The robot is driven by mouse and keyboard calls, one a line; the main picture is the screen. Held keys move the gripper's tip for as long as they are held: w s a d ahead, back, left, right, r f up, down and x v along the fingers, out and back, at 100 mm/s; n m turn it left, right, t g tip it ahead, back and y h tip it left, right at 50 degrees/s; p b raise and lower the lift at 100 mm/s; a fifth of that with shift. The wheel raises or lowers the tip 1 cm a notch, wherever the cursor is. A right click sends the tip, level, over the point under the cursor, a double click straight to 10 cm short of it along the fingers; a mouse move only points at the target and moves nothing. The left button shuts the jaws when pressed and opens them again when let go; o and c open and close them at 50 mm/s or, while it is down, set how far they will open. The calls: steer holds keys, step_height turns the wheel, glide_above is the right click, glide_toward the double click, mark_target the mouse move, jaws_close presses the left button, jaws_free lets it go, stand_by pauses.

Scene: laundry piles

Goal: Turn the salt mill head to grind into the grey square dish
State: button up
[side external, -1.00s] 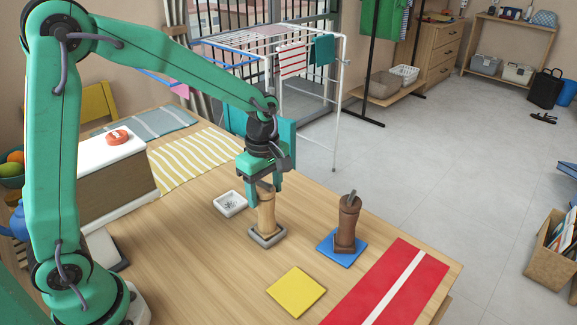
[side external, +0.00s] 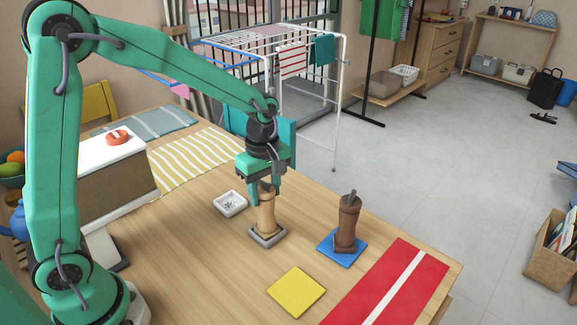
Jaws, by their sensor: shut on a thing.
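A light wooden mill (side external: 266,214) with a darker brown head stands upright on the grey square dish (side external: 258,241). I take it as the salt mill, though no label can be read. My gripper (side external: 264,188) points down from above and is shut on the mill's head, one finger on its near left side and the other partly hidden behind. The dish's inside is mostly hidden under the mill, so I cannot see any grounds in it. A darker brown mill (side external: 347,225) with a crank-like top stands upright on a blue square mat (side external: 331,250) to the right.
A small white dish (side external: 231,199) with dark specks sits just left of the held mill. A yellow square (side external: 296,292) and a red cloth with a white stripe (side external: 415,272) lie at the front. A wood-fronted box (side external: 115,183) stands at left. Bare table lies front left.

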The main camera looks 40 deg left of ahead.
steer(key=m, duration=0.6)
steer(key=shift+m, duration=0.3)
steer(key=o, duration=0.6)
steer(key=shift+r, duration=0.1)
steer(key=shift+r, duration=2.9)
steer(key=shift+s+r, duration=0.1)
